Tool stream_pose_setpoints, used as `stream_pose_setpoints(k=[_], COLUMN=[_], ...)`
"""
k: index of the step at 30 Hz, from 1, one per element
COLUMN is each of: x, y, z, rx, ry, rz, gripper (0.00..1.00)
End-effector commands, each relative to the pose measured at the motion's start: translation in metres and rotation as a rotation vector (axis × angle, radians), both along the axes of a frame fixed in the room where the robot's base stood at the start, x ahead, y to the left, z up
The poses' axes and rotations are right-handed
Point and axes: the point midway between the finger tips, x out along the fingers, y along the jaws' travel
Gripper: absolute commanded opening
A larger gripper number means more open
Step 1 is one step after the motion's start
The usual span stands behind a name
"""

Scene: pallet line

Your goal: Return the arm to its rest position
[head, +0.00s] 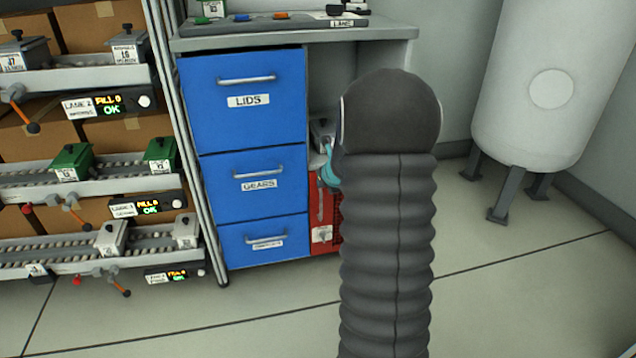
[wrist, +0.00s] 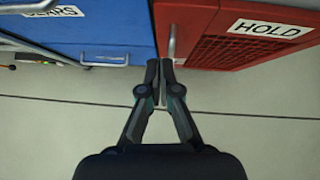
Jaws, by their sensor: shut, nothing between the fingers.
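My gripper (wrist: 159,82) shows in the wrist view with its two fingertips together and nothing between them. It points toward the seam between the blue drawer cabinet (wrist: 105,25) and the red HOLD door (wrist: 235,52); I cannot tell how far it is from them. In the head view my dark ribbed arm rises in front of the cabinet's right side.
The blue LIDS drawer (head: 248,120), GEARS drawer (head: 258,205) and a lower drawer (head: 265,252) look closed. Roller lanes (head: 110,185) with green and grey boxes stand at left. A white tank (head: 545,90) stands at right. The floor (head: 520,290) in front is clear.

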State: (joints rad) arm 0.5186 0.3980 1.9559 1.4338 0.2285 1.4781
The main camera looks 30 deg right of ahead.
Motion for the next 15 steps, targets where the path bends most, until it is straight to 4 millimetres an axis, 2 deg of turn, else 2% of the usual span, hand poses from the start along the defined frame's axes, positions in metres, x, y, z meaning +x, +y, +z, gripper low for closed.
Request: stream_pose_setpoints(k=[1, 6, 15], x=[-0.007, -0.023, -0.032], y=[0.001, 0.006, 0.01], z=[0.011, 0.026, 0.032], rx=[0.0, -0.001, 0.0], ry=[-0.001, 0.0, 0.002], rz=[-0.001, -0.001, 0.001], gripper=[0.0, 0.0, 0.0])
